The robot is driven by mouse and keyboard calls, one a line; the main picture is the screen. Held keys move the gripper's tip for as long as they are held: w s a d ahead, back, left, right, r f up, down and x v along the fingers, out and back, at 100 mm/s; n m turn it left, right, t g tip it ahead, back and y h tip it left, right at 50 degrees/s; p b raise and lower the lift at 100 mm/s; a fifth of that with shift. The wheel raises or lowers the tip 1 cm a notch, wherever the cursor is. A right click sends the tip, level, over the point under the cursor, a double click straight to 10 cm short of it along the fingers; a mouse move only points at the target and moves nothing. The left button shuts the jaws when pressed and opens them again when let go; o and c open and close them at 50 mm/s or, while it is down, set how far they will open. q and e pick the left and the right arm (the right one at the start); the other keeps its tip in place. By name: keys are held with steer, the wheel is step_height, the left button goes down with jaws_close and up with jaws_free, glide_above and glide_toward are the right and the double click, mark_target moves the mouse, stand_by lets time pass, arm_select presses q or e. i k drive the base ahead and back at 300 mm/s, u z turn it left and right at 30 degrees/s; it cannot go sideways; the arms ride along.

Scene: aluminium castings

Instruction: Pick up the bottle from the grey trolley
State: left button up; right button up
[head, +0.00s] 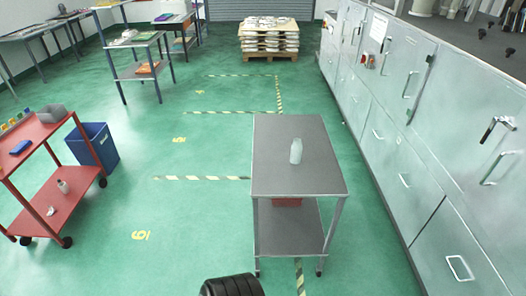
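A pale, whitish translucent bottle (296,152) stands upright on the top shelf of the grey trolley (278,179) in the head view. The trolley stands on the green floor, a little right of the picture's centre. Neither of my grippers shows in the head view, and nothing touches the bottle.
A reddish box (287,202) sits on the trolley's lower shelf, partly hidden. Grey cabinets (400,120) line the right side. A red trolley (55,205) and a blue bin (98,150) stand at left. A stacked pallet (268,40) is far back. Floor left of the grey trolley is clear.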

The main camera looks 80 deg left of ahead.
mark_target(297, 149)
steer(key=u, duration=2.15)
